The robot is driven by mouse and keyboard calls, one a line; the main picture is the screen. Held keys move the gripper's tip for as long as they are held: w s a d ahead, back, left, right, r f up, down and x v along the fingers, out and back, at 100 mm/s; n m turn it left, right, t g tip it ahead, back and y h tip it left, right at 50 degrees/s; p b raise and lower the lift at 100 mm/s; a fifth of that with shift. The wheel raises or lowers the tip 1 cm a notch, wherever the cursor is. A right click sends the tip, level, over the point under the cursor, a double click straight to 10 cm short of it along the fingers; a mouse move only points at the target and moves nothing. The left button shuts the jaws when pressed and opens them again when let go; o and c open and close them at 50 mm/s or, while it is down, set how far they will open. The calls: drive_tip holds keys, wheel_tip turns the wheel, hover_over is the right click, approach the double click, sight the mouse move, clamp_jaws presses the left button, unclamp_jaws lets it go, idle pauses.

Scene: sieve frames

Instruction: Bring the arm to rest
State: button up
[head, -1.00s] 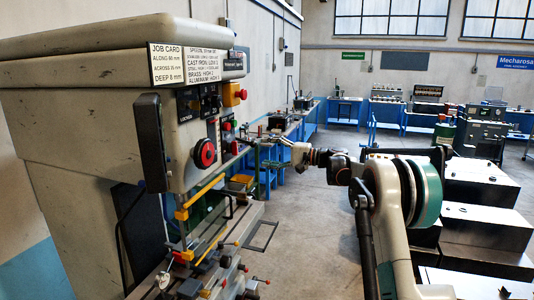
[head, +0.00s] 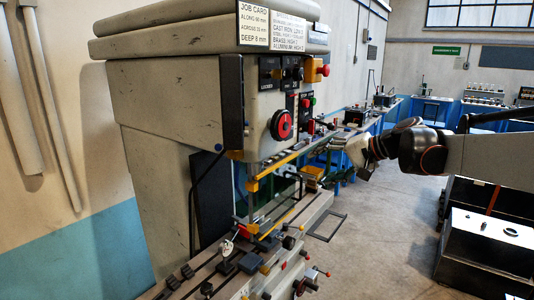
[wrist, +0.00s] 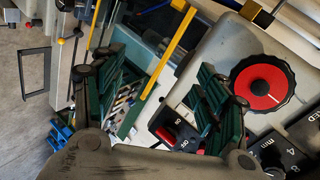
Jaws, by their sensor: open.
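My arm reaches in from the right edge of the head view, a pale link ending in a black wrist. My gripper (head: 338,143) is out in the air right of the machine's control panel, seen small from behind. In the wrist view my gripper (wrist: 160,85) shows two dark green fingers spread wide, with nothing held between them. The red and black knob (wrist: 263,86) shows behind and beside the right finger. The red-and-black switch (wrist: 175,130) shows between the fingers, near the right one. I cannot tell how far the fingertips are from the panel.
The milling machine (head: 200,105) fills the left middle, with a job card (head: 253,22), a red knob (head: 282,125) and yellow guard bars. Its table (head: 245,262) carries clamps and handles. Dark metal blocks (head: 480,258) stand at the right. The floor (head: 385,235) between is clear.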

drive_tip(key=s+f+n+h+b, duration=0.1)
drive_tip(key=s+f+h+b, duration=0.2)
drive_tip(key=s+f, duration=0.5)
drive_tip(key=s+d+f+n+h+b, duration=0.1)
drive_tip(key=s+f+n+h+b, duration=0.1)
drive_tip(key=s+f, duration=0.7)
drive_tip(key=s+f+n+h+b, duration=0.1)
drive_tip(key=s+f+h+b, duration=0.3)
drive_tip(key=s+f, duration=0.5)
drive_tip(key=s+b, duration=0.1)
drive_tip(key=s, duration=1)
drive_tip(key=shift+s+d+f+n+b, duration=0.15)
drive_tip(key=shift+s+d+n+b, duration=0.15)
drive_tip(key=shift+s+n+b, duration=0.1)
